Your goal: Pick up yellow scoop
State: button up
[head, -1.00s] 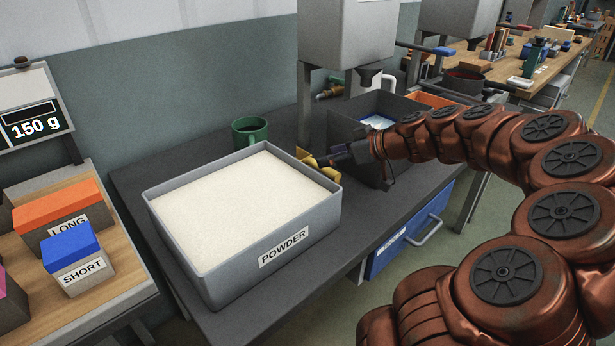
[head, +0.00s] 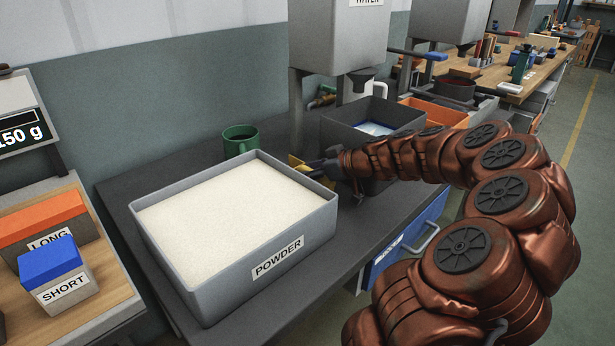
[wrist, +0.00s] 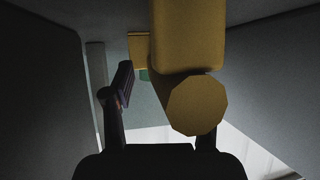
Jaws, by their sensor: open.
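The yellow scoop (head: 297,163) shows only in part in the head view, between the powder bin and the grey bin behind it. My gripper (head: 324,168) is at its right, close to it, and hides some of it. In the wrist view the scoop (wrist: 187,38) is large and near, with a round end facing the camera. The left finger is apart from the scoop, with a gap between. The scoop covers most of the right finger, so I cannot tell whether they touch. My gripper is open.
The grey powder bin (head: 205,275) fills the table's front. A green mug (head: 240,141) stands behind it. A grey bin (head: 345,133) with a blue-and-white item stands to the right, beneath the water tank (head: 340,35). Dark table surface (head: 350,225) is clear at the right front.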

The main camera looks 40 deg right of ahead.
jog(key=shift+w+a+f, duration=0.1)
jog(key=shift+w+f, duration=0.05)
jog(key=shift+w, duration=0.15)
jog(key=shift+c, duration=0.3)
grip_shut()
